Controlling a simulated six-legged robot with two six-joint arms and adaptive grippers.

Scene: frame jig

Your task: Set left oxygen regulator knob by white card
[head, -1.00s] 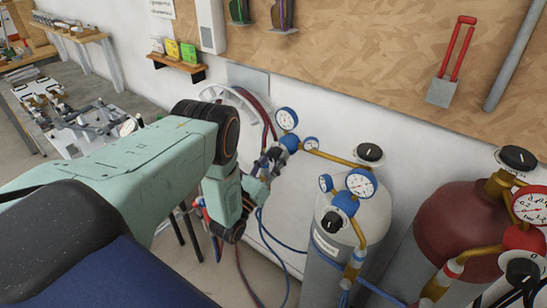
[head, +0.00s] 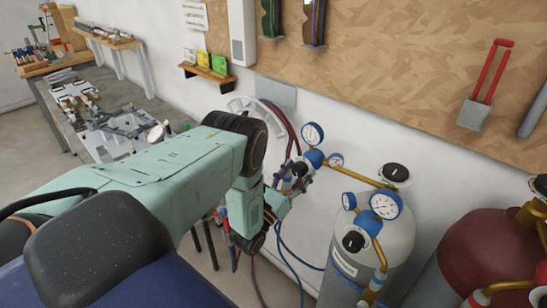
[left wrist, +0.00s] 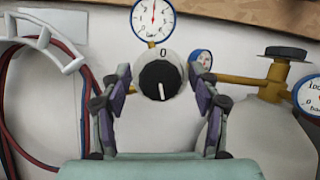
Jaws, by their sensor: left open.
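The left oxygen regulator's black knob (left wrist: 160,79) sits on a pale round dial with a "0" at its top in the left wrist view. A white mark on the knob points downward. A round gauge (left wrist: 153,17) stands just above. My left gripper (head: 291,182) is open at this regulator in the head view; in the wrist view its fingers stand on either side of the knob, and contact cannot be told. A small white card (head: 190,56) stands beside yellow and green cards on a wall shelf. My right gripper is out of view.
A pale cylinder (head: 393,240) with a second regulator and a dark red cylinder (head: 485,250) stand to the right. Brass pipe (left wrist: 235,79) runs right from the regulator. Hoses (left wrist: 55,105) hang at left. A cluttered bench (head: 100,120) is farther left.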

